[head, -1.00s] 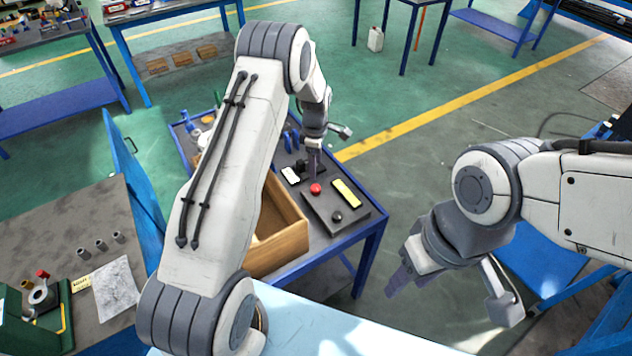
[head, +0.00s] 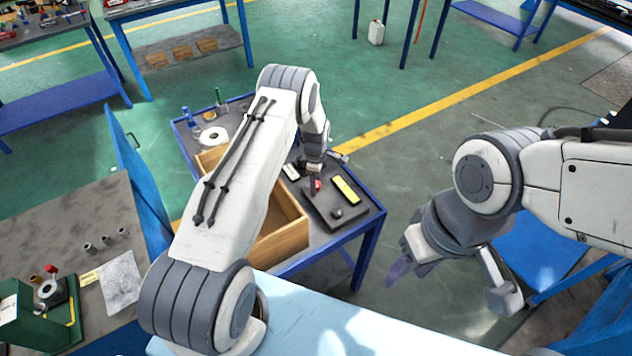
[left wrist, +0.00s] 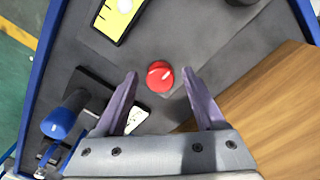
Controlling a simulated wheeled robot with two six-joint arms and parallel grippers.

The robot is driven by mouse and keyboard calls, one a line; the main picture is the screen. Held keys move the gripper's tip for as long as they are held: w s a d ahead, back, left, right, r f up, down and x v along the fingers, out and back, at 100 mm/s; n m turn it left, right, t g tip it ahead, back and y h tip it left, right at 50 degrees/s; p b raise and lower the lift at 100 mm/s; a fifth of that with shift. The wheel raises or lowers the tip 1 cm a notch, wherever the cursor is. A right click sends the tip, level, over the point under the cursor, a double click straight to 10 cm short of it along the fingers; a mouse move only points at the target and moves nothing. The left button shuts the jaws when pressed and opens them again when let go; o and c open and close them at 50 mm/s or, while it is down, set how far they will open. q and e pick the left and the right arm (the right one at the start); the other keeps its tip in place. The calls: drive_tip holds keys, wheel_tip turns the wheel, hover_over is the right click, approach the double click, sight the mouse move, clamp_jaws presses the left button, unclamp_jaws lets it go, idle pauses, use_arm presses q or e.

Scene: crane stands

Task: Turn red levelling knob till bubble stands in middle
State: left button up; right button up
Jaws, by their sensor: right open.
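The red knob (head: 318,184) is on a dark plate (head: 322,214) on the blue-framed table, partly hidden by my left gripper (head: 313,179) in the head view. In the left wrist view the knob (left wrist: 159,77) shows between and slightly beyond the fingertips of my left gripper (left wrist: 159,78), which is open with a gap on both sides. The yellow level vial (head: 345,190) lies beside the knob. In the left wrist view a pale round bubble shows on the vial (left wrist: 115,20), whose far end is cut off; its centring cannot be told. My right gripper (head: 404,274) is open and empty, away from the table.
A black knob (head: 337,212) stands on the same plate. A wooden box (head: 290,240) is close to the left gripper. In the left wrist view a blue-handled tool (left wrist: 62,118) lies left of the fingers. A pale blue surface (head: 330,320) is in front.

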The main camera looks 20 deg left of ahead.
use_arm(q)
clamp_jaws()
drive_tip(key=shift+f+m+b, duration=0.2)
drive_tip(key=shift+m+b, duration=1.5)
drive_tip(key=shift+b, duration=0.05)
drive_tip(key=m+b, duration=0.3)
drive_tip(key=m, duration=0.2)
drive_tip(key=shift+r+b, duration=0.1)
drive_tip(key=shift+b, duration=0.25)
drive_tip(key=m+b, duration=0.2)
drive_tip(key=m, duration=0.4)
drive_tip(key=m+b, duration=0.1)
drive_tip(key=m, duration=0.4)
drive_tip(key=shift+r+b, duration=0.15)
drive_tip(key=shift+b, duration=0.25)
drive_tip(key=shift+m, duration=0.3)
drive_tip(key=shift+o, duration=0.4)
unclamp_jaws()
drive_tip(key=shift+r, duration=0.1)
